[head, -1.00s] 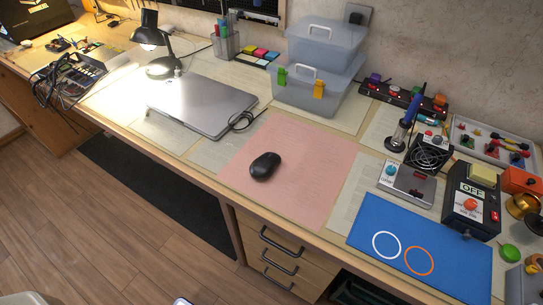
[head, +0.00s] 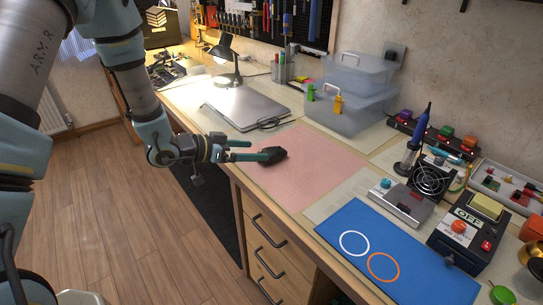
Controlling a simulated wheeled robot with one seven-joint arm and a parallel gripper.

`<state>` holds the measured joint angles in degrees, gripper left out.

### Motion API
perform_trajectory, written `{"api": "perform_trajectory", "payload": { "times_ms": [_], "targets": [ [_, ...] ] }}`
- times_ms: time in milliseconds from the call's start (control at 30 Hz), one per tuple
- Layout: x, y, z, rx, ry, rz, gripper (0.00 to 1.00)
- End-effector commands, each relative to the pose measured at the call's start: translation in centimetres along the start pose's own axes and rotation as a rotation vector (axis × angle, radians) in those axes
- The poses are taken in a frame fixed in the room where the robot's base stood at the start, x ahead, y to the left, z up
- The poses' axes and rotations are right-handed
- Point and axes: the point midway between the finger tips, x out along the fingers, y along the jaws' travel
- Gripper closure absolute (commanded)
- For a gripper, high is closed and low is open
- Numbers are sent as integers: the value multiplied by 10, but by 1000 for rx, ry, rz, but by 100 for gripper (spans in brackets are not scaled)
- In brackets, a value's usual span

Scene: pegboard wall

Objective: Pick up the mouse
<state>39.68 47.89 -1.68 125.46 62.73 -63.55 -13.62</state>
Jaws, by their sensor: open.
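The black mouse (head: 275,153) lies on the pink mat (head: 305,172) on the desk. My gripper (head: 262,150) reaches in from the left over the desk's front edge, with its fingers pointing right at the mouse. The jaws are open, and the fingertips are at the mouse's near left side. The fingers partly hide the mouse, and I cannot tell whether they touch it.
A closed laptop (head: 250,103) with a coiled cable lies behind the gripper. A blue mat (head: 390,255) with two rings lies at the front right. Clear plastic boxes (head: 350,90) stand at the back. A soldering station (head: 430,178) stands to the right.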

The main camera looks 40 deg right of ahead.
Motion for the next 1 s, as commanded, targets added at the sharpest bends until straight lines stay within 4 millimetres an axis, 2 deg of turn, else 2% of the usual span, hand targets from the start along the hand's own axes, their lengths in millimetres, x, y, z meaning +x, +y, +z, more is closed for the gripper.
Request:
{"api": "perform_trajectory", "payload": {
  "times_ms": [100, 333, 600, 733, 933, 1000],
  "targets": [
    [16, 0, -1, 0, -1, 0, 0],
    [32, -2, 0, 0, -3, -2, 0],
    [69, -6, 3, 1, -2, -1, 0],
    [76, -7, 4, 0, -2, -3, 0],
    [76, -7, 4, 0, -2, -4, 0],
    [76, -7, 4, 0, -2, -4, 8]
  ]
}}
